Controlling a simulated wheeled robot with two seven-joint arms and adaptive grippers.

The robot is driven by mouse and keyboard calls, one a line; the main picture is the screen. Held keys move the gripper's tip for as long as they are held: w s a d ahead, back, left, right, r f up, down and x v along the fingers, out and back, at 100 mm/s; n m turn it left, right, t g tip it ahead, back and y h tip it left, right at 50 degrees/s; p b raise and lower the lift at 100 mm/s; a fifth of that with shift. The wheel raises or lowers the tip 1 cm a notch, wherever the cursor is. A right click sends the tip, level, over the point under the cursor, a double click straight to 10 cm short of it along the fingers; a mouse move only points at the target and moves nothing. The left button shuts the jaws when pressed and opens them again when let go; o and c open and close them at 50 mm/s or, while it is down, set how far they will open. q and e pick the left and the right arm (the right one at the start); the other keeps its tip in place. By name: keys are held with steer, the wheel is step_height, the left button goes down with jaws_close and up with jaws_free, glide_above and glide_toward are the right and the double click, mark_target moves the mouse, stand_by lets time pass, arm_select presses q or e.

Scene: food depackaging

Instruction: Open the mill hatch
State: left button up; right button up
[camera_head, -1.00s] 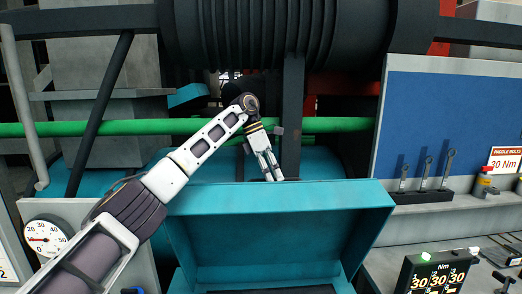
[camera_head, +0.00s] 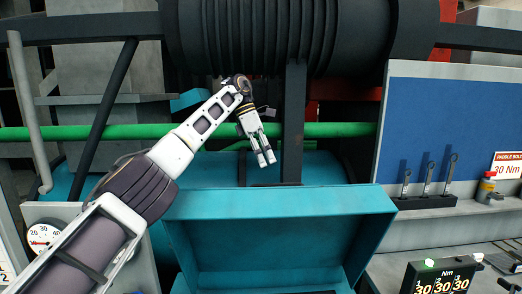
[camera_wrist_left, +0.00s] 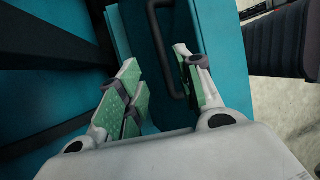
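The teal mill hatch (camera_head: 280,203) is a box-like part in the lower middle of the head view, its recessed inner side facing me. In the left wrist view a dark bar handle (camera_wrist_left: 161,45) is fixed to a teal panel (camera_wrist_left: 217,50). My left gripper (camera_head: 266,163) is above and behind the hatch's top edge, apart from it in the head view. In the left wrist view the green-padded fingers of this gripper (camera_wrist_left: 160,78) are spread. The handle's end shows between them, close to the right finger; contact is unclear. My right gripper is not in view.
A green pipe (camera_head: 80,132) and a dark upright post (camera_head: 294,120) are close to my left gripper. A ribbed black drum (camera_head: 280,40) is above. A gauge (camera_head: 43,237) is at lower left.

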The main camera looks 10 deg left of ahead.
arm_select(q)
steer(key=shift+v, duration=1.15)
stand_by(0.4)
